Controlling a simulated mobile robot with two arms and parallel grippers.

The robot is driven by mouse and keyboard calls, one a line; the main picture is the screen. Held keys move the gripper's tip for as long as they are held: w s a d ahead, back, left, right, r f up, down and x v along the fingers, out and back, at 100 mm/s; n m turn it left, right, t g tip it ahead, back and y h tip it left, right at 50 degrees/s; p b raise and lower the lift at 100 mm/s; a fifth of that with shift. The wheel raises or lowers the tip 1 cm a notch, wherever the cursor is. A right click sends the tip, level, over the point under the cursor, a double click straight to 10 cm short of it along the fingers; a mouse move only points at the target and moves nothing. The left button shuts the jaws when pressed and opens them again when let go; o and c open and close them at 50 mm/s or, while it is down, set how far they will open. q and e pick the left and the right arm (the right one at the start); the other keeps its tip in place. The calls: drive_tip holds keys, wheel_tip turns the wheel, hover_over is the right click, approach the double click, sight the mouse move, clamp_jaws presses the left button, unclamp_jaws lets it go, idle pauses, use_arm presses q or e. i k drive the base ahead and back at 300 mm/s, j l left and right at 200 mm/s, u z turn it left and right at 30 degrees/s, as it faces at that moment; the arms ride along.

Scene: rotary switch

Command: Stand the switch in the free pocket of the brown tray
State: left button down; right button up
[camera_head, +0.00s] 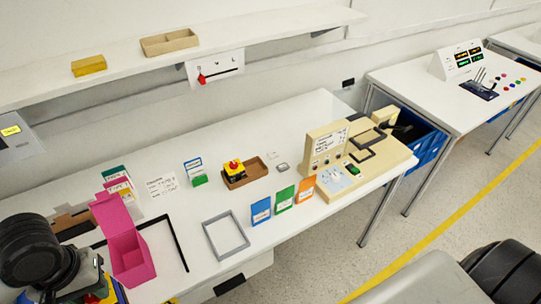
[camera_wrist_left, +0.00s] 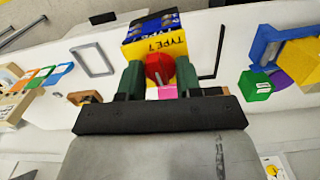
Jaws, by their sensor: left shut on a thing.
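The brown tray (camera_head: 245,181) lies on the white table in the head view. A yellow block with a red knob (camera_head: 233,168) sits in its left pocket; its right pocket looks empty. My left gripper (camera_wrist_left: 159,80) is shut on the switch (camera_wrist_left: 186,72), a yellow body with a red knob and a "TYPE 7" label. The knob sits between the green fingers, and a blue and black part shows beyond the label. In the head view the gripper is at the bottom left, well away from the tray, and mostly cut off. My right gripper is out of view.
An open pink box (camera_head: 124,243) stands close beside the left gripper. A grey frame (camera_head: 226,236) lies flat in front of the tray. Blue, green and orange card holders (camera_head: 284,199) stand to its right. A beige panel (camera_head: 326,147) stands farther right.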

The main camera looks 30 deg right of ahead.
sight(255, 171)
drive_tip(key=i+l, duration=0.15)
drive_tip(key=l, duration=0.2)
drive_tip(key=i+l+z, duration=0.15)
drive_tip(key=l, duration=0.2)
drive_tip(key=i+l, duration=0.1)
drive_tip(key=l, duration=0.25)
drive_tip(key=i+l+z, duration=0.15)
drive_tip(key=l, duration=0.15)
drive_tip(key=i+l+z, duration=0.1)
drive_tip(key=i, duration=0.25)
